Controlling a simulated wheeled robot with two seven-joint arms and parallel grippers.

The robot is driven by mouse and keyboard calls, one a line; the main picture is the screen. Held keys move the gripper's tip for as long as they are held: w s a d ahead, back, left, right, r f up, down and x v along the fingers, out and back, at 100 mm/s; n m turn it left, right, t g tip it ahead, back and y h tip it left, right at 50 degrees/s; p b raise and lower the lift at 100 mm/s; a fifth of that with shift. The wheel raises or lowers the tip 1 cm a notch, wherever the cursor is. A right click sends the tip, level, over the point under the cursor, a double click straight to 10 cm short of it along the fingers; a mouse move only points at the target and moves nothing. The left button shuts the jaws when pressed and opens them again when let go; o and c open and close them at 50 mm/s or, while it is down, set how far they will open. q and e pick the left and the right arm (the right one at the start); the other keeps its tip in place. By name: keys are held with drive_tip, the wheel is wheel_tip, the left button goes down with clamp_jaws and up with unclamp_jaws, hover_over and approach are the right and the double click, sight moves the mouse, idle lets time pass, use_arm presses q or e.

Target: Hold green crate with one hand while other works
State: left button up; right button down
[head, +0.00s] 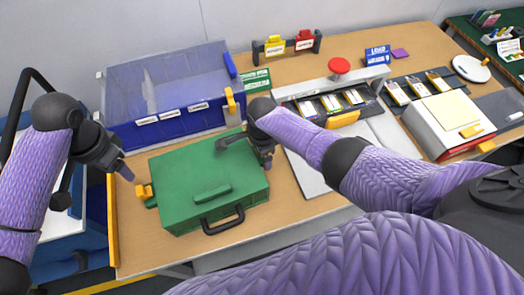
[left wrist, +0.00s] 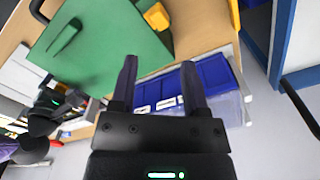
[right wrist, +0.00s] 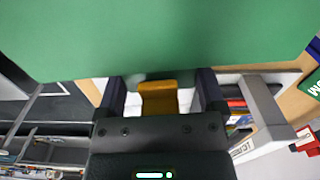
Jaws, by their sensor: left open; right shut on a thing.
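The green crate (head: 180,170) sits lidded on the wooden table in the head view, with a black handle (head: 223,217) at its front. A yellow tab (head: 144,191) sticks out of its left side; it also shows in the left wrist view (left wrist: 157,16). My left gripper (head: 126,173) is open and empty, above and apart from this tab. My right gripper (head: 267,163) is at the crate's right side. In the right wrist view it is shut on another yellow tab (right wrist: 158,98) at the crate's edge.
A red button (head: 339,66) and a tray of pouch cells (head: 330,103) are to the right. A yellow strip (head: 112,225) runs along the table's left edge. Bare table lies around the crate's front.

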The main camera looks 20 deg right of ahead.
use_arm(q)
drive_tip(key=c, duration=0.5)
drive_tip(key=shift+s+a+f+h, duration=0.15)
drive_tip(key=shift+s+f+h, duration=0.05)
drive_tip(key=shift+f+h, duration=0.1)
drive_tip(key=shift+c, duration=1.2)
drive_tip(key=s+a+f+n+h, duration=0.2)
drive_tip(key=a+n+h, duration=0.1)
drive_tip(key=shift+s+a+f+t, duration=0.25)
drive_tip(key=shift+f+t, duration=0.05)
drive_tip(key=shift+f, duration=0.05)
clamp_jaws()
drive_tip(key=s+a+r+n+t+h, duration=0.1)
drive_tip(key=a+n+t, duration=0.3)
drive_tip(key=a, duration=0.4)
drive_tip(key=shift+s+r+h, duration=0.3)
drive_tip(key=shift+r+h, duration=0.05)
drive_tip(key=shift+h, duration=0.25)
